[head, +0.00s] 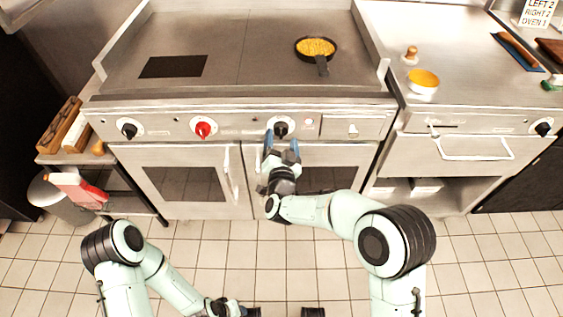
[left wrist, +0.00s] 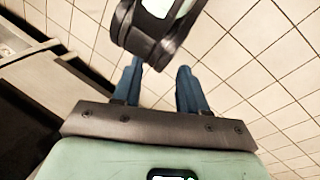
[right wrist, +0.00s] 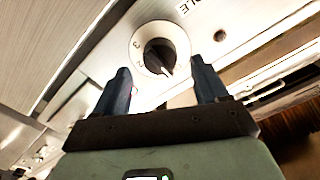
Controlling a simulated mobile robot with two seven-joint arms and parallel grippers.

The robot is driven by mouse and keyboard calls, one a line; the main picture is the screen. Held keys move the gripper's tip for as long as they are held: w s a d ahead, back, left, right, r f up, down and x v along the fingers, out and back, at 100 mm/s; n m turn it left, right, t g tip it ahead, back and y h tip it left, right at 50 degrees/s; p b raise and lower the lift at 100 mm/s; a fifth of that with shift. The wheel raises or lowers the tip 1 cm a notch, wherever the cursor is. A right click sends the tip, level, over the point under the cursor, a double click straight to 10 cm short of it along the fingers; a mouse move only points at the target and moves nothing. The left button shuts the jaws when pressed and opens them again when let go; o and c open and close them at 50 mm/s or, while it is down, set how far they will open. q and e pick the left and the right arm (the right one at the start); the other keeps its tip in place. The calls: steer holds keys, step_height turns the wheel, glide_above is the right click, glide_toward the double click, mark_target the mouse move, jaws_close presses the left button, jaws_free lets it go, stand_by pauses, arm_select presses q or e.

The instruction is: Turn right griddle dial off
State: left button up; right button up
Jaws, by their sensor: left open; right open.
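The right griddle dial (head: 281,129) is a black knob on a white ring in the griddle's front panel. In the right wrist view the dial (right wrist: 158,52) shows numbers on its ring, and its pointer is turned toward the lower right of the picture. My right gripper (head: 282,144) is open just in front of and below the dial. In the right wrist view its fingertips (right wrist: 160,70) lie to either side of the knob, with nothing held; contact cannot be told. My left gripper (left wrist: 158,70) is open and empty, low over the tiled floor.
A red dial (head: 203,129) and another black dial (head: 129,131) sit farther left on the panel. A pan of yellow food (head: 316,47) is on the griddle (head: 240,45). Oven door handles (head: 228,175) stick out below.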

arm_select(q)
steer(key=shift+s+d+r+p, duration=0.3)
steer(key=shift+s+r, duration=0.1)
steer(key=shift+s, duration=0.1)
arm_select(e)
steer(key=s, duration=1)
steer(key=shift+s, duration=0.25)
steer(key=s+d+f+n+g+y+p, duration=0.1)
steer(key=s+d+f+g+p, duration=0.35)
steer(key=f, duration=0.35)
steer(key=s+d+f+n+g+p, duration=0.1)
steer(key=s+d+f+g+p, duration=0.35)
steer(key=f, duration=0.45)
arm_select(q)
steer(key=s+d+r+g+p, duration=0.1)
steer(key=r+p, duration=0.6)
steer(key=r, duration=0.9)
steer(key=shift+s+d+m+g+h, duration=0.3)
steer(key=shift+s+g, duration=0.4)
steer(key=shift+s, duration=0.4)
arm_select(e)
steer(key=s+d+f+g+y, duration=0.1)
steer(key=s+g, duration=0.4)
steer(key=s, duration=0.6)
steer(key=s+d+f+g+y, duration=0.1)
steer(key=s+g, duration=0.4)
steer(key=s, duration=0.7)
steer(key=shift+s+d+f+y, duration=0.15)
steer(key=shift+d+f+y, duration=0.15)
steer(key=shift+d+f, duration=0.45)
